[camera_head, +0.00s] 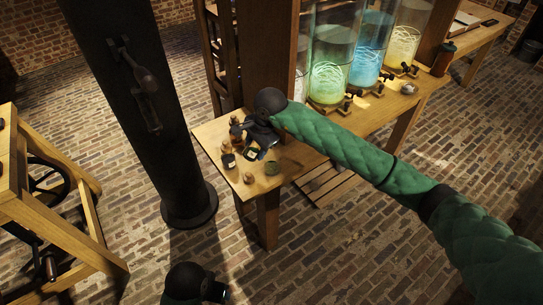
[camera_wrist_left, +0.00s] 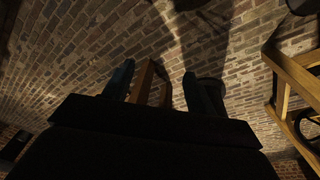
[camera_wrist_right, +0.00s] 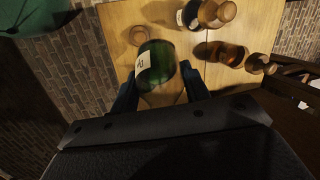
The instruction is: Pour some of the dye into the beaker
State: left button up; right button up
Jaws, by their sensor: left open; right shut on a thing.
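My right gripper (camera_wrist_right: 160,92) is shut on a green glass bottle (camera_wrist_right: 158,60) with a pale label, over the wooden table's near end. In the head view the bottle (camera_head: 250,153) looks dark and its label small. Whether it is tilted or touches the table is unclear. My left gripper (camera_wrist_left: 160,85) is open and empty above the brick floor.
Several small corked bottles (camera_head: 228,160) stand left of the held bottle; a brown one (camera_wrist_right: 228,53) is close by in the right wrist view. Tall glass jars (camera_head: 330,65) with coloured liquid stand farther along the table. A black column (camera_head: 140,100) rises at left.

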aim_at(249, 156)
jog(key=shift+a+h+b, duration=0.2)
jog(key=shift+h+b, duration=0.1)
jog(key=shift+h, duration=0.1)
jog(key=shift+s+a, duration=0.1)
jog(key=f+h+b, duration=0.1)
jog(key=a+t+h+b, duration=0.1)
jog(key=f+h+b, duration=0.1)
jog(key=b, duration=0.1)
jog(key=shift+s+a+f+h, duration=0.15)
jog(key=shift+s+f+h, duration=0.15)
jog(key=shift+h, duration=0.1)
pick_arm(q)
jog(key=w+d+f+t+h+b, duration=0.1)
jog(key=w+d+f+t+h, duration=0.1)
jog(key=d+f, duration=0.5)
jog(key=shift+w+d+f+m, duration=0.4)
jog(key=shift+w+d, duration=0.05)
jog(key=shift+w, duration=0.1)
pick_arm(e)
jog(key=shift+a+f+n+t+h, duration=0.2)
jog(key=shift+f+n+t+h, duration=0.1)
jog(key=shift+f+t+h, duration=0.35)
jog(key=shift+r, duration=0.2)
